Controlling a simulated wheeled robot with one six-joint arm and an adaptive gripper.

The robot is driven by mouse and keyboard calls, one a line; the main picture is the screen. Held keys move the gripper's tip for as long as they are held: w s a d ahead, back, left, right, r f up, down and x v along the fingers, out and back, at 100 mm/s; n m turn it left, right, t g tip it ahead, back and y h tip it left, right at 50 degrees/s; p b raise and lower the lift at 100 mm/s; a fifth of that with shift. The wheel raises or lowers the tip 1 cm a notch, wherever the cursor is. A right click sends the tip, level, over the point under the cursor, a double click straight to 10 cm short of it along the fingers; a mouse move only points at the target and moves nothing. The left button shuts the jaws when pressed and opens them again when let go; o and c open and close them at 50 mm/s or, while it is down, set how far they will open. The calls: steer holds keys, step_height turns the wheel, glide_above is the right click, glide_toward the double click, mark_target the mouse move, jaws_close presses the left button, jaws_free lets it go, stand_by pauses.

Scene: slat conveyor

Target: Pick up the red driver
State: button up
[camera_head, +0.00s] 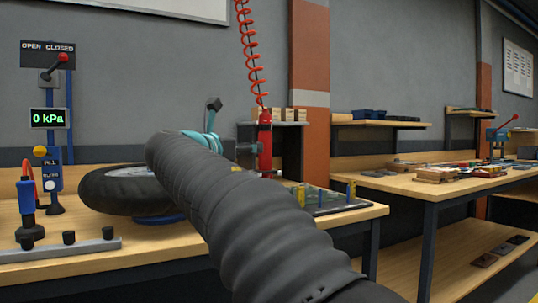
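The red driver (265,142) hangs upright from a red coiled cord (251,55) over the back of the near workbench, right of the picture's middle. Its lower end is close to the bench, and I cannot tell whether it touches anything. My arm, in a dark ribbed sleeve, crosses the middle of the view from lower right to upper left. Its far end hides part of the bench left of the driver. My gripper does not show clearly. A teal part (205,138) with a dark knob shows behind the arm; I cannot tell what it belongs to.
A black tyre (130,190) lies on the near bench (100,262). A valve stand with a "0 kPa" display (48,118) is at left. A dark tray (335,200) with small upright pieces lies at the bench's right end. A second bench (400,185) with tools stands at right.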

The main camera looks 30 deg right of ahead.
mark_target(265, 146)
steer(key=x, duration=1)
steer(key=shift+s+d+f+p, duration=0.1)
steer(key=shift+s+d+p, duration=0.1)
steer(key=shift+p, duration=0.15)
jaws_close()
